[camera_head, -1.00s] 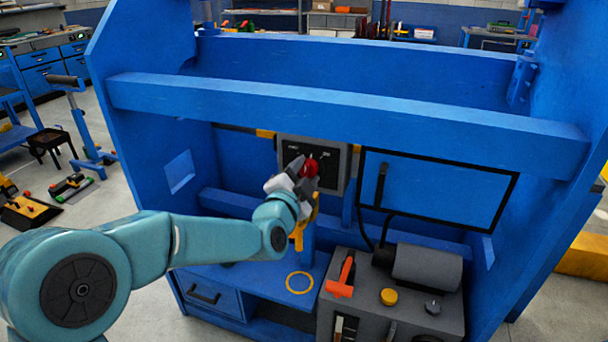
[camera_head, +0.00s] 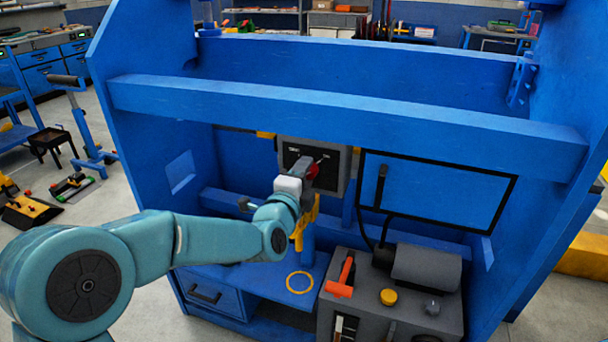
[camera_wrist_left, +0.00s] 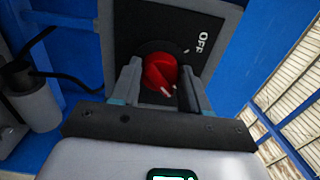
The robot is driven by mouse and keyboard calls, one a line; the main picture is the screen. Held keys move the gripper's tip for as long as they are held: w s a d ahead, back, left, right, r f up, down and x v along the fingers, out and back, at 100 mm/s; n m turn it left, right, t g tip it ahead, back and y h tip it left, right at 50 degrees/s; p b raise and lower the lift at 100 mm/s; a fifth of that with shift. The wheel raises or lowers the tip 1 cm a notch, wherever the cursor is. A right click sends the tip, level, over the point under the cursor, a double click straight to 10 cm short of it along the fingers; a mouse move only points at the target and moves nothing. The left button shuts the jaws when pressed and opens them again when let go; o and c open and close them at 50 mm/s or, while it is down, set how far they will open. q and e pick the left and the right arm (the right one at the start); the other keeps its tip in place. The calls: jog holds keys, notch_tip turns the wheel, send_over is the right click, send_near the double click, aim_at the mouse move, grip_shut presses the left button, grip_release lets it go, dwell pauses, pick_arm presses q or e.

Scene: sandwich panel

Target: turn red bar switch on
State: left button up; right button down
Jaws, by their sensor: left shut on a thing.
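The red bar switch (camera_head: 313,169) sits on a dark plate in a grey switch box (camera_head: 341,172) under the blue cross beam. My left gripper (camera_head: 307,173) is at the switch and partly covers it in the head view. In the left wrist view, the red switch (camera_wrist_left: 159,70) is between the two fingers of my left gripper (camera_wrist_left: 160,85), which is shut on it. An OFF label (camera_wrist_left: 204,42) is on the dark plate, up and right of the switch. A white line on the red switch points to the lower right there. My right gripper is not in view.
The blue cross beam (camera_head: 340,120) runs above my left gripper. A black-framed blue panel (camera_head: 440,190) is right of the box. A grey unit (camera_head: 365,295) with an orange-red handle (camera_head: 342,277) and a yellow button (camera_head: 388,297) stands below. A yellow ring (camera_head: 300,282) marks the lower shelf.

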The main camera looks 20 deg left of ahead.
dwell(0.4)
pick_arm(q)
jog(key=o, duration=1.1)
jog(key=shift+c, duration=0.2)
jog(key=s, duration=1.6)
jog(key=shift+s+a, duration=0.2)
jog(key=shift+a, duration=0.05)
